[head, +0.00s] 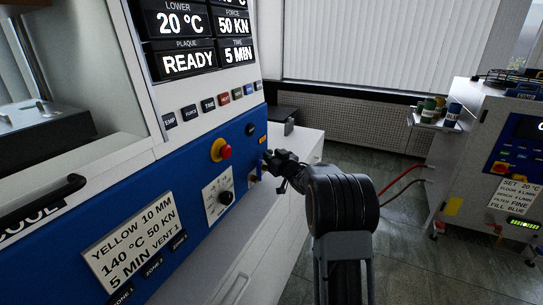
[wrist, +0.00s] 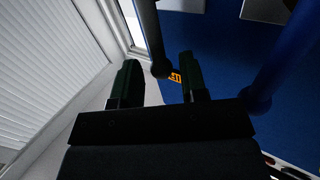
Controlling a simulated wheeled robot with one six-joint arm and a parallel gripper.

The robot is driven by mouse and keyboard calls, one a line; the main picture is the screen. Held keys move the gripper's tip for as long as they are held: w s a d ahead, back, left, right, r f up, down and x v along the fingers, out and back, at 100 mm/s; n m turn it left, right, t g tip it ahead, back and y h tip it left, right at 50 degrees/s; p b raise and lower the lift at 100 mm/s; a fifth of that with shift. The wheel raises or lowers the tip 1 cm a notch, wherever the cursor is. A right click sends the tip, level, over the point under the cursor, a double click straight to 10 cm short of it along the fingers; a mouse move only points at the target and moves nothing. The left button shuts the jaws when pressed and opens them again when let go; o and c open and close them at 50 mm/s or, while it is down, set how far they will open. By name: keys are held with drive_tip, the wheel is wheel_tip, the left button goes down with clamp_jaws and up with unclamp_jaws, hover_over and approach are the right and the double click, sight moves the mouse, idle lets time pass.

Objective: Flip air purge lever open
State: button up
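My gripper (head: 268,157) is close to the right end of the press's blue front panel (head: 120,190). In the wrist view my gripper (wrist: 157,85) has its two dark green fingers spread with a gap between them. A dark rod with a rounded end (wrist: 160,68) shows at that gap; I cannot tell whether it touches a finger. A second, blue-tinted rod (wrist: 280,70) with a rounded end lies to the right of the fingers. I cannot tell which part is the air purge lever; in the head view my gripper hides that spot.
A red button on a yellow base (head: 222,150) and a dial plate (head: 218,197) are left of my gripper. A small orange label (head: 262,140) sits just above it. A second machine (head: 495,150) stands at the right, with open floor between.

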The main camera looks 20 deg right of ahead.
drive_tip(key=shift+w+a, duration=0.1)
drive_tip(key=shift+w, duration=0.55)
clamp_jaws()
